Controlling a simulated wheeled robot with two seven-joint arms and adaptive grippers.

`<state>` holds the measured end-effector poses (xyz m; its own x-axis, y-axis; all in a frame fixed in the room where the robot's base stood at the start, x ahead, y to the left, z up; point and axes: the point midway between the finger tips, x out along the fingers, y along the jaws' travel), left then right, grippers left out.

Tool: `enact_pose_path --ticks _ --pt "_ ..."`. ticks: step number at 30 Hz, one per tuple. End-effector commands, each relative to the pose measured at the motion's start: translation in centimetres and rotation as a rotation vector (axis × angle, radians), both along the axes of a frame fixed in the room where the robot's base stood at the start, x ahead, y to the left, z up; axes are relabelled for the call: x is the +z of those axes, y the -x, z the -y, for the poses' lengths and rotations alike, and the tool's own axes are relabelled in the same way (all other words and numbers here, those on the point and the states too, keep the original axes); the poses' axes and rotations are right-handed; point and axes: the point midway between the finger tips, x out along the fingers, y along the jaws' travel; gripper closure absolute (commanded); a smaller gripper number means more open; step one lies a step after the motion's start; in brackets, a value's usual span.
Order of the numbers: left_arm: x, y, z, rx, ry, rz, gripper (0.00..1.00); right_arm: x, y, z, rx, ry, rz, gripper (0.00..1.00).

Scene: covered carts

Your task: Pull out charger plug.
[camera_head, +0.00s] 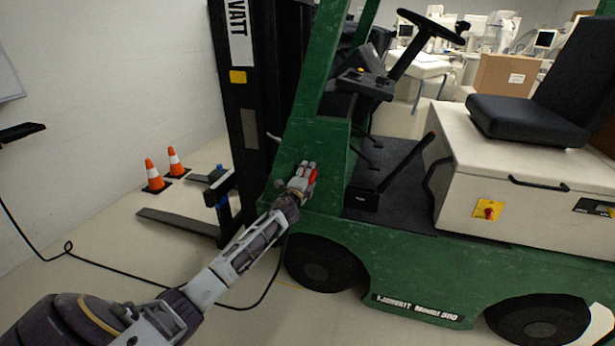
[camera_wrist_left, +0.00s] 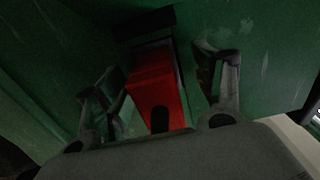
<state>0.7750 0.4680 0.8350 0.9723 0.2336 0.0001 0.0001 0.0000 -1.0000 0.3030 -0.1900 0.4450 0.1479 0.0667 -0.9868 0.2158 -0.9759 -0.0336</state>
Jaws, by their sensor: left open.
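The red charger plug (camera_head: 312,177) sits at the green side of the forklift (camera_head: 335,222), just above the front wheel. In the left wrist view the plug (camera_wrist_left: 157,88) is a red block set in a dark socket recess (camera_wrist_left: 150,50) in the green panel. My left gripper (camera_head: 304,170) is at the plug. In the wrist view its two fingers (camera_wrist_left: 163,78) are open, one on each side of the red block, with gaps visible. A black cable (camera_head: 150,283) runs from the left wall along the floor and rises behind my left arm toward the plug. My right gripper is out of view.
The black mast (camera_head: 252,100) and fork (camera_head: 178,222) stand left of my left gripper. Two orange cones (camera_head: 154,176) are by the wall. The steering wheel (camera_head: 433,25), seat (camera_head: 530,120) and beige battery box (camera_head: 470,165) are to the right. Floor in front is mostly clear.

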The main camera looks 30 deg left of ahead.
Motion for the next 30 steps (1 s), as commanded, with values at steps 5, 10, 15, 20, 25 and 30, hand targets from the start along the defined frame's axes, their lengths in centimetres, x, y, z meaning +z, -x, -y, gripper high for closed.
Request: enact_pose_path --ticks 5,10,15,20,25,30 --pt "0.02 0.01 -0.03 0.0 0.0 0.0 0.31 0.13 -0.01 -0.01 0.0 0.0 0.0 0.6" --pt "0.0 0.0 -0.02 0.0 0.0 0.0 0.34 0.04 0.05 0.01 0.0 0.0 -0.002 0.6" --pt "0.0 0.0 -0.01 0.0 0.0 0.0 0.56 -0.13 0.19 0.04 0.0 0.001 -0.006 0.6" --pt "0.0 0.0 0.0 0.0 0.0 0.0 0.76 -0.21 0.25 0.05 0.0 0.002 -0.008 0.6" --pt "0.01 0.0 0.0 0.0 0.0 0.0 0.98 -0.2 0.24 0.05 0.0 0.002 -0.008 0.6" --pt "0.13 -0.01 0.0 0.0 0.0 0.002 1.0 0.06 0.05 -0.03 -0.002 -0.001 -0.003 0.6"
